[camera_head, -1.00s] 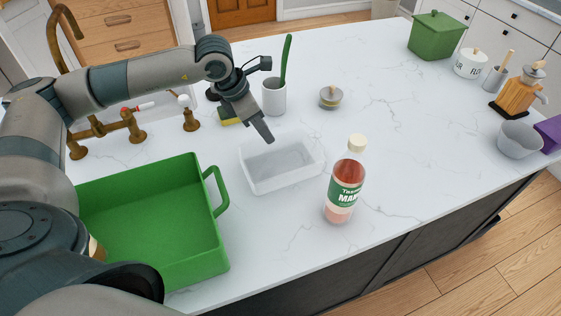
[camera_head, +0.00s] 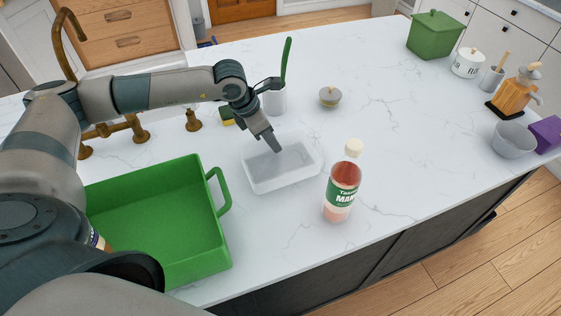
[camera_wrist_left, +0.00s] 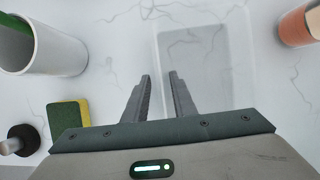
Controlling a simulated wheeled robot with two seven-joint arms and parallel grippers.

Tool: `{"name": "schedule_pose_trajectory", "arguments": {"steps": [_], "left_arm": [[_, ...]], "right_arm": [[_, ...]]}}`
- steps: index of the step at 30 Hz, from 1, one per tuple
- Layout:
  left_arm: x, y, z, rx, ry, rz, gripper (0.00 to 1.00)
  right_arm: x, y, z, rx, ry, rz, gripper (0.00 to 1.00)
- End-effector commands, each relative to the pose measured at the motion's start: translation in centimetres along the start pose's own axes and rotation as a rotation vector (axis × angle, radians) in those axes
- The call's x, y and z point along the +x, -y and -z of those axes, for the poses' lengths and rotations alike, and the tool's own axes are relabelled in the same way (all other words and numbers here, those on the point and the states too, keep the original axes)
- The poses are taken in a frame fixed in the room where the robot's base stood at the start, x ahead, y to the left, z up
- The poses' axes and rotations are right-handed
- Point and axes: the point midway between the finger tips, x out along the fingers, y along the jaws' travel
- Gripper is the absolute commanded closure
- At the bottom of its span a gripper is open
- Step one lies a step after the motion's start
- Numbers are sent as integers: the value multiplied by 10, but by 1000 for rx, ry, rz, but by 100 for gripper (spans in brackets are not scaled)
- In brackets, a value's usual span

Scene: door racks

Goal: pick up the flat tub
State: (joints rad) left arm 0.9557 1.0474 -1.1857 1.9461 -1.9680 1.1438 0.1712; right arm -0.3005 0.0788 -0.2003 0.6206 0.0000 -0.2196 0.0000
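The flat tub (camera_head: 285,180) is a clear, shallow, rectangular container standing on the white counter. My left gripper (camera_head: 274,147) is over its back left part, fingers pointing down. In the left wrist view the two fingers (camera_wrist_left: 160,88) are apart with nothing between them. There the tub (camera_wrist_left: 208,65) lies ahead and to the right, with its left wall near the right finger. I cannot tell whether a finger touches the tub. My right gripper is not in view.
A green tray (camera_head: 165,225) stands left of the tub and a sauce bottle (camera_head: 342,185) right of it. Behind are a white cup (camera_head: 276,102), a sponge (camera_head: 227,117) and a small lidded jar (camera_head: 330,97).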

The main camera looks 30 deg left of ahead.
Motion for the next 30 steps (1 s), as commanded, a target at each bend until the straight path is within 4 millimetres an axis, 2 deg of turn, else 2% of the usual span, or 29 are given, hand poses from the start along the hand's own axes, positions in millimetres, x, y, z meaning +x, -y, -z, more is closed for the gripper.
{"name": "schedule_pose_trajectory", "arguments": {"steps": [6,7,9,10,23,30], "left_arm": [[0,0,0,0,0,0,76],[0,0,0,0,0,0,78],[0,0,0,0,0,0,95],[0,0,0,0,0,0,100],[-2,0,-1,0,1,0,100],[-20,0,-10,2,4,-1,100]], "right_arm": [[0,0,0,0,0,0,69],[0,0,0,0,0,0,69],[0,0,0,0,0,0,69],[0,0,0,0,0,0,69],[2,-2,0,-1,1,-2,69],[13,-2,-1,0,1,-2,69]]}}
